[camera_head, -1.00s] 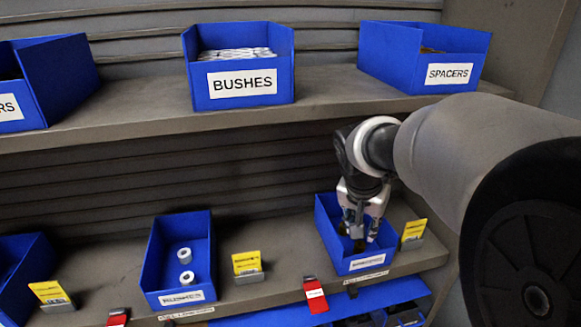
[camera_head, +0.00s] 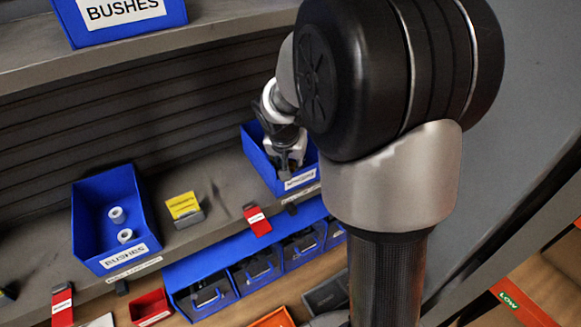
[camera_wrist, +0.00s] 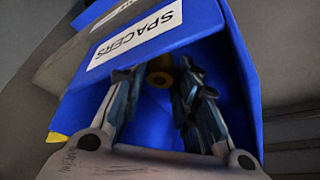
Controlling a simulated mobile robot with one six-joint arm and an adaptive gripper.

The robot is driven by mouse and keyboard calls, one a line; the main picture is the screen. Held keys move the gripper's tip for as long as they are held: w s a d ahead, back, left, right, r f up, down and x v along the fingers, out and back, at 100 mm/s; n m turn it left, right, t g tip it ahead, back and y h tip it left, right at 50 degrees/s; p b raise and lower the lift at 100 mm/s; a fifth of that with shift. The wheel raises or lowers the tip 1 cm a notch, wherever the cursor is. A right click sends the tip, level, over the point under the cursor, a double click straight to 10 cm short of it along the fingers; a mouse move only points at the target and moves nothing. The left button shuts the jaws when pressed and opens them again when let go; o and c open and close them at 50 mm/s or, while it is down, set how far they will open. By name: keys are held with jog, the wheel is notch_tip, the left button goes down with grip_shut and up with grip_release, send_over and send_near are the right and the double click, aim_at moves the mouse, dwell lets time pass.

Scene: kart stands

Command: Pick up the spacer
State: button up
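The brass-coloured spacer (camera_wrist: 160,76) lies in the blue spacers bin (camera_wrist: 143,55) in the wrist view, close to the bin's labelled front wall. My gripper (camera_wrist: 161,88) is open, with one finger on each side of the spacer's line; I cannot tell whether either finger touches it. In the head view my gripper (camera_head: 288,168) reaches down into the small blue spacers bin (camera_head: 300,183) on the lower shelf. The spacer is hidden there by my gripper and the bin wall.
A blue bushes bin (camera_head: 108,262) with two white bushes stands to the left on the same shelf. A yellow card (camera_head: 183,206) stands between the bins. Red tags (camera_head: 257,220) hang at the shelf edge. The upper shelf (camera_head: 150,50) runs above the bins.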

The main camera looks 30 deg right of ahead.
jog(key=c, duration=0.6)
jog(key=shift+r, duration=0.2)
